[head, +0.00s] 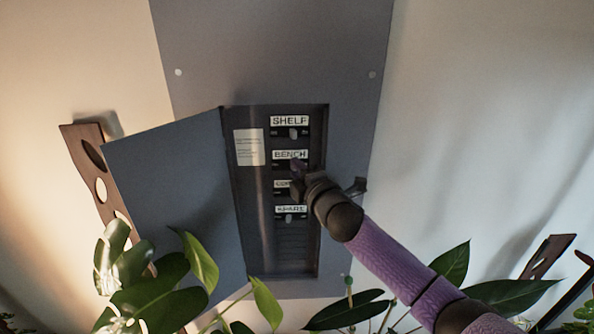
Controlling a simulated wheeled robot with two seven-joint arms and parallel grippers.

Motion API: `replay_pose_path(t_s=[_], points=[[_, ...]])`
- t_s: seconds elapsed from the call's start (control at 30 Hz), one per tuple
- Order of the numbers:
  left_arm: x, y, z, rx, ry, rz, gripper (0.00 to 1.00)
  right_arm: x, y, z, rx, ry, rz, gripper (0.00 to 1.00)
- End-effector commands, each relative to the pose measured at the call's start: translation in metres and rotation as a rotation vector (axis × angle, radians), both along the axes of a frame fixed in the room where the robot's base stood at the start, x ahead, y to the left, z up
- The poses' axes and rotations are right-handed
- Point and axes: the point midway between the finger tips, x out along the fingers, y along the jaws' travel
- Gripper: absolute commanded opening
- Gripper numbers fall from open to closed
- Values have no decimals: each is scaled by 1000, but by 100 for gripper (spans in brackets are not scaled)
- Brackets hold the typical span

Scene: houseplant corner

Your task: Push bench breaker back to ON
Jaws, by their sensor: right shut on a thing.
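The grey breaker panel (275,70) is on the wall with its door (175,200) swung open to the left. My right gripper (300,178) is inside the panel opening, just below the BENCH label, at the bench breaker's row. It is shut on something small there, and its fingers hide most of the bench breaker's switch. I cannot tell the switch's position. My left gripper is not in view.
A white paper card (249,147) is on the panel's inner left side. Large green leaves (150,285) rise at the lower left, and more leaves (450,265) at the lower right. A brown board with holes (85,140) stands left of the door. A small latch (357,187) sticks out at the panel's right.

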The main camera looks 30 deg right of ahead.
Motion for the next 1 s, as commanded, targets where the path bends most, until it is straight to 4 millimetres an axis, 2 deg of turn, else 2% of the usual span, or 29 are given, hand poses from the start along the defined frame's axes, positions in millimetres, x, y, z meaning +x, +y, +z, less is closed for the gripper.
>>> replay_pose_path(t_s=[0.43, 0.47, 0.6, 0.87, 1.0], points=[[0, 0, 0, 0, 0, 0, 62, 0, 0, -1, 1, 3, 9, 0], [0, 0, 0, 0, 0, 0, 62, 0, 0, -1, 1, 3, 9, 33], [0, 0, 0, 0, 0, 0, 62, 0, 0, -1, 1, 2, 8, 62], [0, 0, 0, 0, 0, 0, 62, 0, 0, 0, 0, 1, 8, 62], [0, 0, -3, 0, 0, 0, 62, -10, 0, -2, 0, 1, 8, 62]])
